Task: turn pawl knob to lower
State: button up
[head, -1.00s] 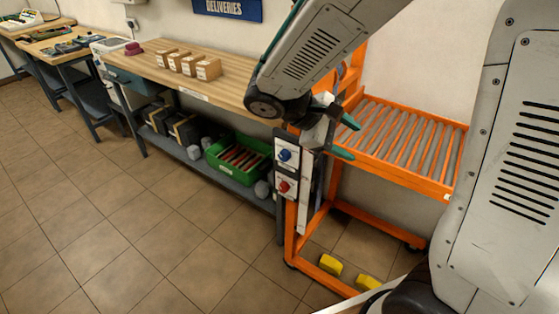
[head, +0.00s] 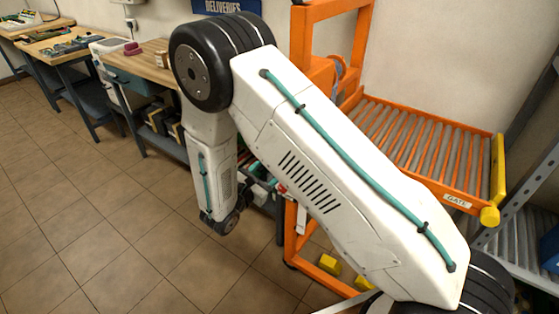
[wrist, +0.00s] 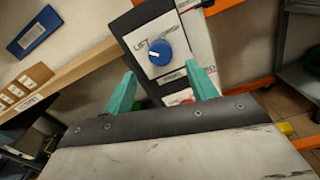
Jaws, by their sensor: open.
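In the wrist view a blue knob (wrist: 160,52) sits on a white plate on a dark upright panel. LIFT is printed at its left; the word at its upper right is hard to read. Its white mark points left, towards LIFT. A red knob (wrist: 184,99) below is mostly hidden by my gripper. In the head view a bit of red knob (head: 281,188) shows beside my arm; the blue knob is hidden there.
The orange frame (head: 298,240) carries a roller bed (head: 410,145) marked GATE. A wooden workbench (head: 150,62) stands left of the panel. Yellow blocks (head: 330,264) lie low at the frame's foot. The tiled floor at left is clear.

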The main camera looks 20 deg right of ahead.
jog(key=x, duration=0.6)
jog(key=shift+d, duration=0.1)
jog(key=c, duration=1)
